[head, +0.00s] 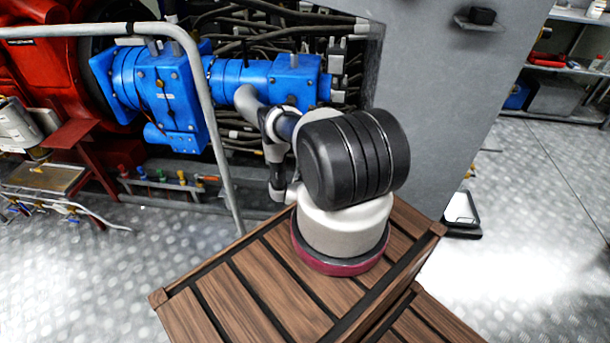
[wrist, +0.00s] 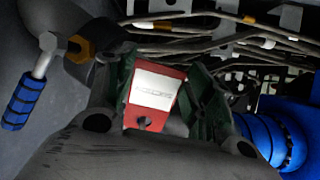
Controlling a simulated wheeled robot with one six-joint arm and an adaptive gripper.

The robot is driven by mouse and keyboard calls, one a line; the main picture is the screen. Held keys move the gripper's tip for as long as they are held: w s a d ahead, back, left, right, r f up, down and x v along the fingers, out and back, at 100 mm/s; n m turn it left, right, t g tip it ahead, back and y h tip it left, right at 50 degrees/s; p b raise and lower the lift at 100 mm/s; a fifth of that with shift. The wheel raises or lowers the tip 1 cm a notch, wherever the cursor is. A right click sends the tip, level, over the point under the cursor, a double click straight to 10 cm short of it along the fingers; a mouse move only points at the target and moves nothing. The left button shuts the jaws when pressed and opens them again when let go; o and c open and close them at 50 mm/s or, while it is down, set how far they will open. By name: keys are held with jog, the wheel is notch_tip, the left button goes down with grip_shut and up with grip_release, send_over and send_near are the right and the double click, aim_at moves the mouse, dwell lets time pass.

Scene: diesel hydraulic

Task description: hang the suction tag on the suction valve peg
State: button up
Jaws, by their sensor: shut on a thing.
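My gripper (wrist: 155,88) shows in the wrist view, its dark fingers with green pads closed on a tag. The suction tag (wrist: 150,92) is red with a white label face; its print is too small to read. A round hole shows in the tag's end nearest the camera. A valve handle (wrist: 24,100) with a ribbed blue grip and a metal stem is to the left of the gripper, apart from it, by a brass nut (wrist: 79,50). I cannot make out the suction valve peg for certain. In the head view my arm hides the gripper and tag.
Blue pump housings (head: 180,95) and dark hoses (head: 285,25) are behind my arm. A grey rail (head: 205,95) stands to its left. A row of small coloured valves (head: 160,176) is low at left. A grey cabinet wall (head: 430,90) is at right. A slatted wooden crate (head: 215,300) is in front.

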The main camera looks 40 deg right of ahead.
jog(key=o, duration=0.9)
jog(key=shift+a, duration=0.1)
